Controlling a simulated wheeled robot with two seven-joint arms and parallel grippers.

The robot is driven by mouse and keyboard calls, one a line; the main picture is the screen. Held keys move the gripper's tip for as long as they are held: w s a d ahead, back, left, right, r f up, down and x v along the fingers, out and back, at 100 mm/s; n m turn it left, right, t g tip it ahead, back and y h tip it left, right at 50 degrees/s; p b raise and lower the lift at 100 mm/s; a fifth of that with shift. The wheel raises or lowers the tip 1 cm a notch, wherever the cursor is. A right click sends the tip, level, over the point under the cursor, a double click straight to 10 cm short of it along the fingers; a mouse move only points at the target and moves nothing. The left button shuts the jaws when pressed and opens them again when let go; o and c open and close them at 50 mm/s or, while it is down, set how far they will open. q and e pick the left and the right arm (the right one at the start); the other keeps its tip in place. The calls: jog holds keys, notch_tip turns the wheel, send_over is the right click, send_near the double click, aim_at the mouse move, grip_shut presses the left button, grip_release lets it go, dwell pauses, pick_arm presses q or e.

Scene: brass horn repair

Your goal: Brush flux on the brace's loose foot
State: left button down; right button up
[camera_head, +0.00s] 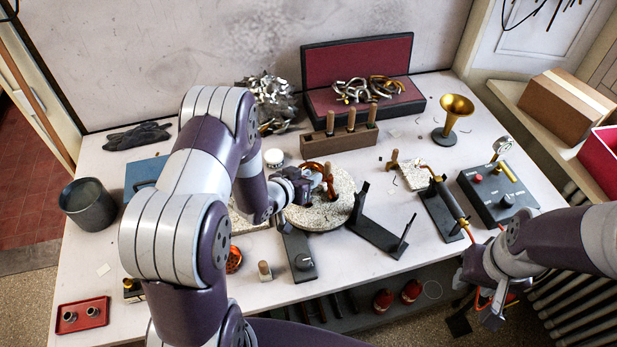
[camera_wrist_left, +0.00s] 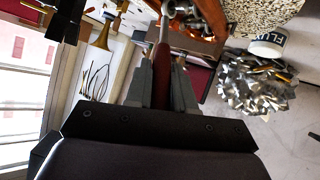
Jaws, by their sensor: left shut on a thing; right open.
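My left gripper (camera_head: 322,180) is over the speckled round plate (camera_head: 318,216). In the left wrist view its fingers (camera_wrist_left: 161,88) are shut on a slim tool with a reddish-brown handle (camera_wrist_left: 162,62). I cannot tell whether the tool's tip touches anything. The white flux jar (camera_head: 273,157) stands behind and left of this gripper, and its FLUX label shows in the left wrist view (camera_wrist_left: 268,46). My right gripper (camera_head: 490,312) is open and empty at the table's front right. I cannot make out the brace or its loose foot.
A wooden rack (camera_head: 335,144) with upright handles stands behind the plate. A black stand (camera_head: 376,236) and a torch holder (camera_head: 438,209) lie to its right. A control box (camera_head: 497,193) is farther right. Scrap metal (camera_head: 270,100) and a red-lined case (camera_head: 356,65) fill the back.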

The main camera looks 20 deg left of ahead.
pick_arm(q)
jog(key=shift+f, duration=0.1)
notch_tip(320, 180, up, 9)
jog(key=p, duration=0.7)
jog(key=shift+p, duration=0.4)
